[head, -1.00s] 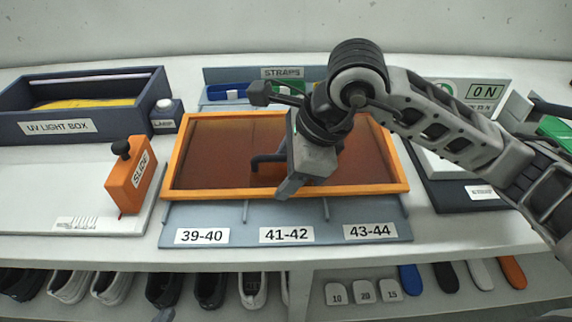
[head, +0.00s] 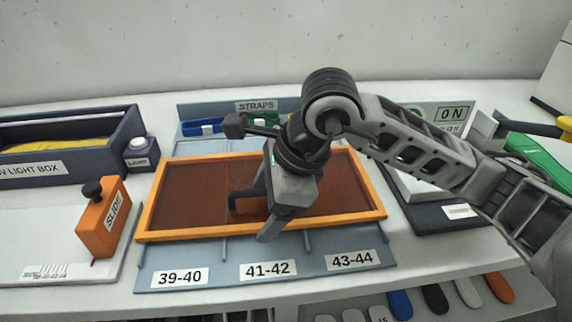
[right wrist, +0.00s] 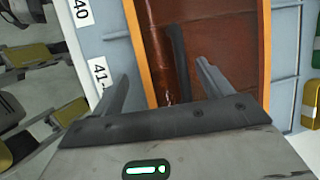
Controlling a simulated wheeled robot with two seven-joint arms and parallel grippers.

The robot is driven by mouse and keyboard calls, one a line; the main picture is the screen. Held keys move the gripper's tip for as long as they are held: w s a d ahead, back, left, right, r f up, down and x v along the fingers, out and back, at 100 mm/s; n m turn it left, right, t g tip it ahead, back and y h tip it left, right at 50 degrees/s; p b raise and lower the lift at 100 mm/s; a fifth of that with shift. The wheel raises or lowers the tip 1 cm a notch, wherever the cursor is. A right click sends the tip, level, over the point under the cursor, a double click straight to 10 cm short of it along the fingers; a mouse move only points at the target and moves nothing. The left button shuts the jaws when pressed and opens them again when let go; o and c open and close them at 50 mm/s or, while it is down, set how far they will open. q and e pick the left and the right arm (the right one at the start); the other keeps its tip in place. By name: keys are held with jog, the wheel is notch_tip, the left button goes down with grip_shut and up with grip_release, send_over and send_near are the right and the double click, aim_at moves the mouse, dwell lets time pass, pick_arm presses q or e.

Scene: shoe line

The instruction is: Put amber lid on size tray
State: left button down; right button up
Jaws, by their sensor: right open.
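The amber lid (head: 160,236) has an orange frame, a see-through brown-amber panel and a dark bar handle (head: 240,203). It lies over the middle of the blue-grey size tray (head: 225,250), whose front labels 39-40, 41-42 and 43-44 stay uncovered. I cannot tell whether it is fully seated. My right gripper (head: 266,222) is above the lid beside the handle and hides part of the panel. In the right wrist view its two fingers (right wrist: 163,75) are apart, and the handle (right wrist: 178,60) shows between and beyond them. My left gripper is out of view.
Straps (head: 200,127) lie in the tray's back section. A dark UV light box (head: 90,165) and an orange slide block (head: 100,225) stand at left. A dark-based unit (head: 440,220) stands close at right under my arm. Insoles (head: 435,298) hang or lie below the table's front edge.

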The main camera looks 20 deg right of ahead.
jog(key=v, duration=1.4)
jog(key=shift+d+r+p, duration=0.15)
jog(key=shift+r+p, duration=0.15)
jog(key=shift+s, duration=0.1)
